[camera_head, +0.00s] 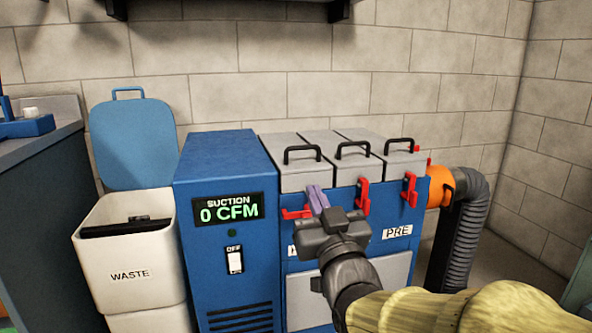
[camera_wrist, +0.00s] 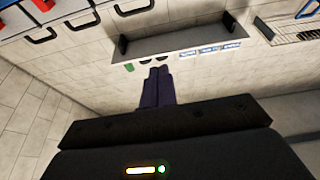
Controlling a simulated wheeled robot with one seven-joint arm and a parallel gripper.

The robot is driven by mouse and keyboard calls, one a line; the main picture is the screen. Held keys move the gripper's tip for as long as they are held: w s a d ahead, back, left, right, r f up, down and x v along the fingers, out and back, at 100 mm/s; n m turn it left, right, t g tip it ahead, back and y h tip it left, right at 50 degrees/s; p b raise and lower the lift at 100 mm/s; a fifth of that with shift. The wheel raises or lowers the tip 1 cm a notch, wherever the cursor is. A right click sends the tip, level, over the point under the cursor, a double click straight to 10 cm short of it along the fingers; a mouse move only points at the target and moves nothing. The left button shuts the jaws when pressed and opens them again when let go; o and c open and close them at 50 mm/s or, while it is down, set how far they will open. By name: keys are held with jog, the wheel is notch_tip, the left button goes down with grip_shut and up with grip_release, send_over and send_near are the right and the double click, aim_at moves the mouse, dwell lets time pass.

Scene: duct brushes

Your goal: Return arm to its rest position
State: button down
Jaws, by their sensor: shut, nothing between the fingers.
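My gripper (camera_head: 316,197) is shut and empty, with its purple fingers pointing up in front of the blue filter cabinet. In the wrist view its closed fingers (camera_wrist: 158,87) point toward the block wall and a dark shelf. My arm reaches in from the lower right of the head view. The suction unit (camera_head: 226,160) stands left of my gripper; its display reads 0 CFM and its switch (camera_head: 235,260) is labelled OFF. The gripper hides part of the cabinet's front and a label.
Three grey lids (camera_head: 304,174) with black handles top the cabinet, with red latches (camera_head: 409,189) in front. An orange collar (camera_head: 440,187) and grey duct hose (camera_head: 462,235) are at right. A white waste bin (camera_head: 130,250) with its blue lid raised stands left, beside a counter (camera_head: 40,150).

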jog(key=s+d+f+m+g+h+p, duration=0.15)
jog(key=d+f+g+h+p, duration=0.25)
jog(key=d+f+g+p, duration=0.5)
jog(key=s+d+f+m+g+h+p, duration=0.1)
jog(key=s+f+g+p, duration=0.1)
jog(key=s+g+p, duration=0.35)
jog(key=s+d+f+m+g+h+p, duration=0.1)
jog(key=s+d+f+g+p, duration=0.1)
jog(key=s+g+p, duration=0.35)
notch_tip(320, 180, up, 37)
jog(key=s+t+p, duration=0.1)
jog(key=p, duration=3.6)
jog(key=shift+s+a, duration=0.15)
